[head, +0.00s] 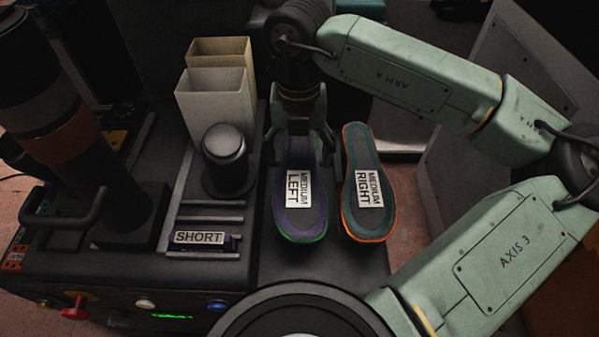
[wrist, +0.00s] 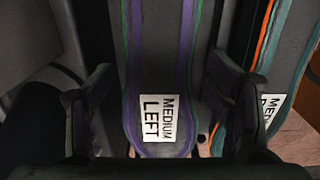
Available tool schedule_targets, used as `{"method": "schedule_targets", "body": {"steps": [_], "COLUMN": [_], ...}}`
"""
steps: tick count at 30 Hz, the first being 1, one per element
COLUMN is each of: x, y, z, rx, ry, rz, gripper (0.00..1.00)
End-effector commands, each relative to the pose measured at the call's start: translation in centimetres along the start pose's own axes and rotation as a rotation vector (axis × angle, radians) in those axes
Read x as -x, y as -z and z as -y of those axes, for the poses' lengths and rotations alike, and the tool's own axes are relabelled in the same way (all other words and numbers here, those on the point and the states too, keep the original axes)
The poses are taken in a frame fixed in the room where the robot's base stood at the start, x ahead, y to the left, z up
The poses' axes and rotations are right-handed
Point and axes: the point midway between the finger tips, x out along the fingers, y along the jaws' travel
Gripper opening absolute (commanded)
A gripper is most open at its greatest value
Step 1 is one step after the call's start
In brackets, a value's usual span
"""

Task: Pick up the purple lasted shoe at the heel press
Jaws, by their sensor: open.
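The purple lasted shoe (head: 300,222) has a grey sole, a purple band and a green edge, and bears a white label reading MEDIUM LEFT. It lies sole up on the dark machine top, in the middle of the head view. My gripper (head: 300,143) is at its far, narrower end, which it partly hides. In the wrist view the purple shoe (wrist: 160,75) runs between the two spread fingers of my gripper (wrist: 159,88), one finger on each side. Gaps show beside the shoe, and nothing is gripped. Whether the fingertips are level with the shoe I cannot tell.
A teal shoe (head: 373,215) with an orange edge, labelled MEDIUM RIGHT, lies close on the right. A black-capped post (head: 226,155), a white bin (head: 214,103) and a SHORT-labelled block (head: 200,239) stand left. A red button (head: 75,308) is on the front panel.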

Motion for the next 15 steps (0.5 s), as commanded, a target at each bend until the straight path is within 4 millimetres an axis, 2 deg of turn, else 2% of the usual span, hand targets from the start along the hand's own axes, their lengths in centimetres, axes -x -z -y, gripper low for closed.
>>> {"method": "schedule_targets", "body": {"steps": [7, 15], "x": [-3.5, -4.2], "y": [-0.3, -0.3], "z": [0.1, 0.2], "rx": [0.001, 0.001], "ry": [-0.002, -0.001], "rz": [-0.003, 0.000], "gripper": [0.73, 0.73]}}
